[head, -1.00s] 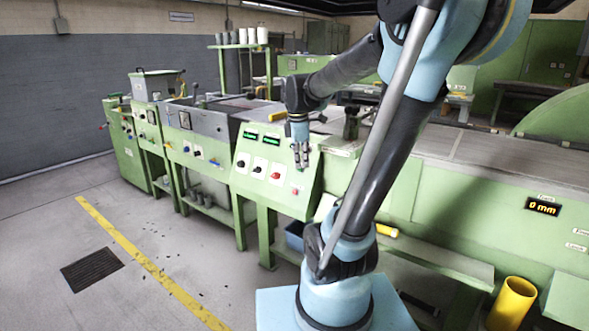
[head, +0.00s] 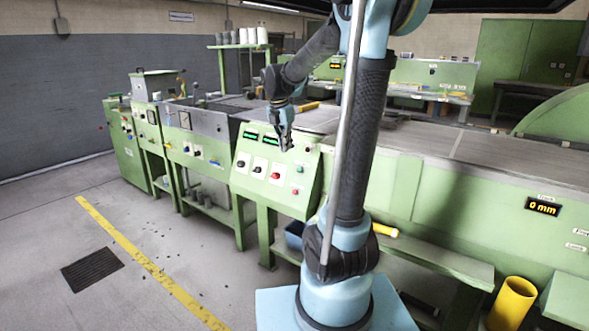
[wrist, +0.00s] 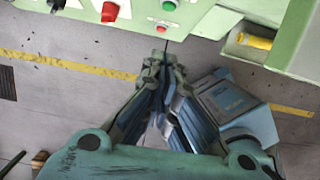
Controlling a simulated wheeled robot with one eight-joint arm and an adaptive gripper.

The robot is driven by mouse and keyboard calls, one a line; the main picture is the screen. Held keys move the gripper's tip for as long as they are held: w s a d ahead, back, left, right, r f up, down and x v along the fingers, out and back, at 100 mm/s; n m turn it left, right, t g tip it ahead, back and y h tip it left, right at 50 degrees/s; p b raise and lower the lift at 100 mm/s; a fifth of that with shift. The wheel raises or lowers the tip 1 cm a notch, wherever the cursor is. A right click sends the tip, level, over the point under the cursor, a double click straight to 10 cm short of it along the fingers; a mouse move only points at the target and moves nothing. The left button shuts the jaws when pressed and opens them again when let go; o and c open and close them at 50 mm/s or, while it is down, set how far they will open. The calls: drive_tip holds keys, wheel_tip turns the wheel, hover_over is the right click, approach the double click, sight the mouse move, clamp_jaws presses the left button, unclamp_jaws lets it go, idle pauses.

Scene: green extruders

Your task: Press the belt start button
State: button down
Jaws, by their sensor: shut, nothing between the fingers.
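A sloped green control panel (head: 307,205) carries a small green button (head: 300,169), a small red button (head: 295,191) below it and a larger red knob (head: 275,175) to the left. I cannot read which button is the belt start. My gripper (head: 287,143) is shut and empty, near the panel's upper part in the head view. In the wrist view my gripper's fingertips (wrist: 162,62) point toward the panel's lower edge, with the green button (wrist: 169,5) and red button (wrist: 161,28) beyond them. The fingers cover neither button there.
A black knob (head: 241,164) sits at the panel's left. Two green displays (head: 260,137) are at its top. A long green conveyor machine (head: 470,210) extends right. A yellow cylinder (head: 511,303) stands at the lower right. Open floor with a yellow line (head: 140,258) lies left.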

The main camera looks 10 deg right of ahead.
drive_tip(key=shift+f, duration=0.1)
approach(300, 170)
drive_tip(key=s+a+f, duration=0.3)
drive_tip(key=f, duration=0.3)
drive_tip(key=shift+w+d+f, duration=0.25)
drive_tip(key=shift+w+d, duration=0.3)
drive_tip(key=shift+w, duration=0.15)
drive_tip(key=shift+w+d+f, duration=0.3)
drive_tip(key=shift+w+d, duration=0.25)
drive_tip(key=shift+w, duration=0.15)
